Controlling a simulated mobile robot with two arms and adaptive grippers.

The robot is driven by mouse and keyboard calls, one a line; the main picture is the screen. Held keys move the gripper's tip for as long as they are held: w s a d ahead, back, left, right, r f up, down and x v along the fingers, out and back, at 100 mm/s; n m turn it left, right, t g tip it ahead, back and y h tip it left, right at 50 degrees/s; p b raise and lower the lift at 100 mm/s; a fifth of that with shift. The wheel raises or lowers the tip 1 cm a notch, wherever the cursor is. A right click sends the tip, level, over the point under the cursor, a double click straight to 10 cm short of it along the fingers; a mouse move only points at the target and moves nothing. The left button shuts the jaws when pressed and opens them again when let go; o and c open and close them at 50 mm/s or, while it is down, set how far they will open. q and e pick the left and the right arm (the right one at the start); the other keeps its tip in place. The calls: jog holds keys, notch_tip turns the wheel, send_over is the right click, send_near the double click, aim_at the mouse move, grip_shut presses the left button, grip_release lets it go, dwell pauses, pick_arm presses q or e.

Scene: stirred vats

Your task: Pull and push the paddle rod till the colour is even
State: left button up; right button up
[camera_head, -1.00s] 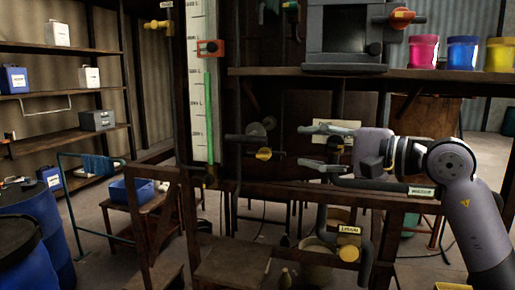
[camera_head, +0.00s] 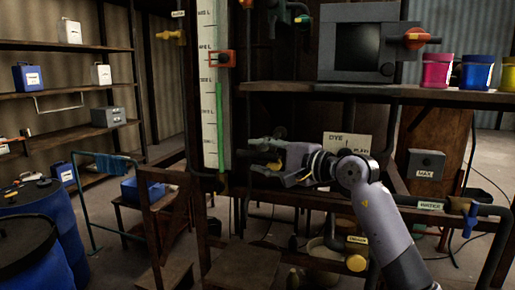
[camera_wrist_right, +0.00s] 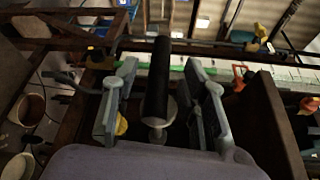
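My right gripper (camera_head: 257,157) is at the front of the dark wooden frame, just right of the gauge. In the right wrist view my right gripper (camera_wrist_right: 160,98) is open. A black rod handle (camera_wrist_right: 158,75), which looks like the paddle rod, lies between its fingers with a gap on each side. A round metal disc shows at the handle's near end. In the head view the gripper mostly hides this handle. A green column (camera_head: 219,125) stands in the tall white gauge (camera_head: 209,70). The colour inside the vat cannot be seen. My left gripper is not in view.
A shelf (camera_head: 410,93) above the arm holds a grey box (camera_head: 345,65) and pink, blue and yellow pots. Pipes with labels (camera_head: 430,206) run at the lower right. Blue barrels (camera_head: 65,225) stand at the left.

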jog(key=shift+w+a, duration=0.45)
jog(key=shift+a, duration=0.1)
jog(key=shift+c, duration=0.4)
grip_shut()
